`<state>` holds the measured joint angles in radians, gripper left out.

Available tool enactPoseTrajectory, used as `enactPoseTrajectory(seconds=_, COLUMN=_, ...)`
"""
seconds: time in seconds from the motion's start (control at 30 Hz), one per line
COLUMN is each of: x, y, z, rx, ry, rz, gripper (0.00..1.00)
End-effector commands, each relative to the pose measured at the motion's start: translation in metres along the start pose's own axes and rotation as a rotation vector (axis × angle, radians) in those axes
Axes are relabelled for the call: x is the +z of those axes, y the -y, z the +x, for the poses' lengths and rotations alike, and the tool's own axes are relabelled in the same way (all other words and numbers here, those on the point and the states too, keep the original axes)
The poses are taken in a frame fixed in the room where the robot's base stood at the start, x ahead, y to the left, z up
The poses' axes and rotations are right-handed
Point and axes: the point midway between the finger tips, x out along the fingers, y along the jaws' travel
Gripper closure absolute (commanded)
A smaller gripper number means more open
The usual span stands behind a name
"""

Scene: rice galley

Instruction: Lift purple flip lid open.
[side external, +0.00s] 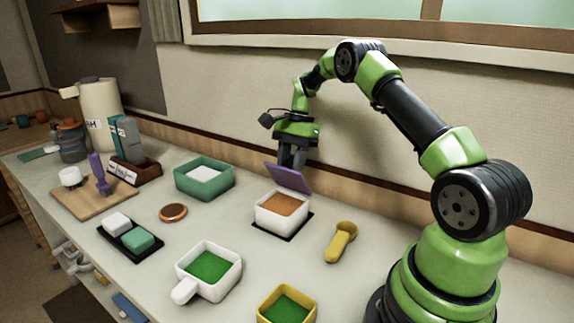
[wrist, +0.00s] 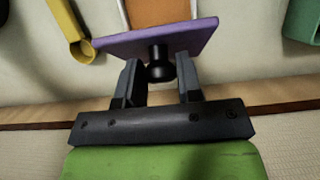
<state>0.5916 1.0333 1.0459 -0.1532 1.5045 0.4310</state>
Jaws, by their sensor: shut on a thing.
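The purple flip lid (side external: 289,179) is hinged at the back of a white box (side external: 277,222) and stands tilted up, its front edge well clear of the rim. The box's orange-brown contents (side external: 283,203) show below it. In the wrist view the purple lid (wrist: 190,38) has a dark round knob (wrist: 159,67) between my two fingers. My gripper (side external: 291,160) is behind and above the lid, pointing down, and shut on the knob. In the wrist view my gripper (wrist: 160,80) hides part of the knob; the lid hides most of the box.
A yellow scoop (side external: 341,242) lies right of the box. A green tub (side external: 205,180) stands to the left. A white handled container (side external: 210,269) and a yellow container (side external: 287,303) are in front. The wall (side external: 230,90) is close behind my gripper.

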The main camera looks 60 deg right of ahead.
Motion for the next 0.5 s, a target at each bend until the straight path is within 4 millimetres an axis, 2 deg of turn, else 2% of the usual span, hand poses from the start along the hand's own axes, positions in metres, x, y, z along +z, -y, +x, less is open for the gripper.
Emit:
enactPoseTrajectory(seconds=0.1, x=-0.0067, y=-0.0001, z=-0.0011, rx=-0.002, ry=0.049, rz=-0.002, gripper=0.95)
enactPoseTrajectory(seconds=0.5, x=-0.0080, y=-0.0003, z=-0.0029, rx=-0.003, ry=0.080, rz=-0.006, gripper=0.95)
